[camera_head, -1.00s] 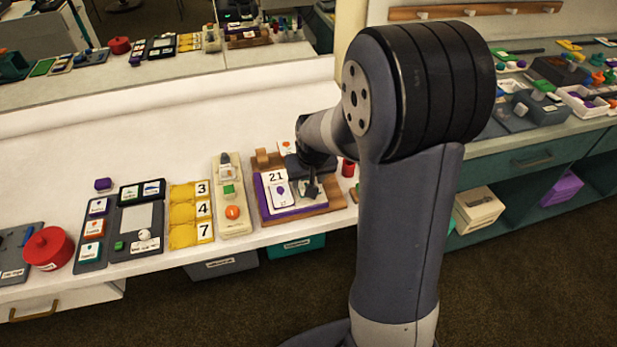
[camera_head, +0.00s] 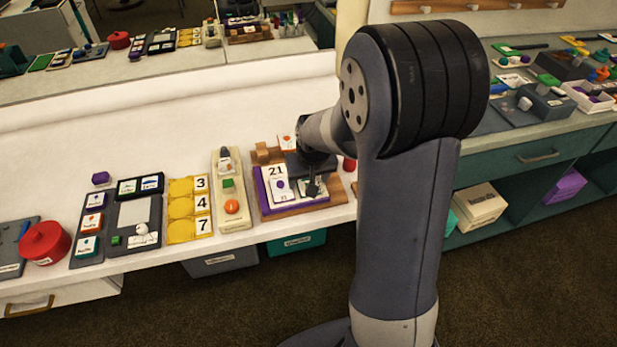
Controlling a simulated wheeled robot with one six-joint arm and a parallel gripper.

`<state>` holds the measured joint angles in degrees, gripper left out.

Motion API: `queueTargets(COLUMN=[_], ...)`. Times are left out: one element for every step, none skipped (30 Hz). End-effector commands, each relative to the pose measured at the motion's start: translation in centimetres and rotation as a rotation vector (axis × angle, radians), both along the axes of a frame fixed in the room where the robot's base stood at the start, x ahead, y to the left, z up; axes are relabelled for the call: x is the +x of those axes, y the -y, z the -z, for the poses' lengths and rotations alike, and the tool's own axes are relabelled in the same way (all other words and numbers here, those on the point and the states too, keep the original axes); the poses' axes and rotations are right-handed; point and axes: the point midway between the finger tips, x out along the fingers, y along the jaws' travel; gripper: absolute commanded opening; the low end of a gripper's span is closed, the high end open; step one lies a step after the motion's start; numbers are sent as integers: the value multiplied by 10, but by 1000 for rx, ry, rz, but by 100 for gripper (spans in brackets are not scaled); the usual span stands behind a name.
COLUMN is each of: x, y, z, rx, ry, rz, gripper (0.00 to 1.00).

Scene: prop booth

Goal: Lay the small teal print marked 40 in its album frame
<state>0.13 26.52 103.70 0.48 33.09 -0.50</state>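A wooden tray (camera_head: 330,200) lies on the white counter, with a purple-edged album (camera_head: 264,199) on its left part. A white card marked 21 with a purple picture (camera_head: 279,184) lies on the album. My gripper (camera_head: 311,190) points down over the right part of the tray, just right of that card. A small pale piece with some green (camera_head: 318,184) shows beside and under the gripper. I cannot read a 40 on it or tell whether it is held. The gripper hides much of this area, and its fingers are too small and dark to judge.
A white card with an orange mark (camera_head: 287,142) stands behind the tray. A cream board (camera_head: 231,212), a yellow strip numbered 3, 4, 7 (camera_head: 181,208), dark boards (camera_head: 137,213) and a red pot (camera_head: 45,242) lie to the left. A red cylinder (camera_head: 349,164) is close right.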

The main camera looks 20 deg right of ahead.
Motion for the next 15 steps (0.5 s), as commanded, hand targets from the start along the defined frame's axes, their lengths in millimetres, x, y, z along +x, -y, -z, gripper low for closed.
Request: queueTargets(x=[0, 0, 0, 0, 0, 0, 0, 0, 0, 0, 0, -1, -1, -2, -4], y=[0, 0, 0, 0, 0, 0, 0, 0, 0, 0, 0, 0, 0, 0, 0], z=[0, 0, 0, 0, 0, 0, 0, 0, 0, -1, -3, -5, -8, -11, -16], rx=[0, 0, 0, 0, 0, 0, 0, 0, 0, 0, 0, 0, 0, 0, 0], ry=[0, 0, 0, 0, 0, 0, 0, 0, 0, 1, 1, 3, 3, 3, 3], rz=[0, 0, 0, 0, 0, 0, 0, 0, 0, 0, 0, 0, 0, 0, 0], gripper=[71, 73, 73, 73, 73, 73, 73, 73, 73, 73, 73, 73, 73, 73, 73])
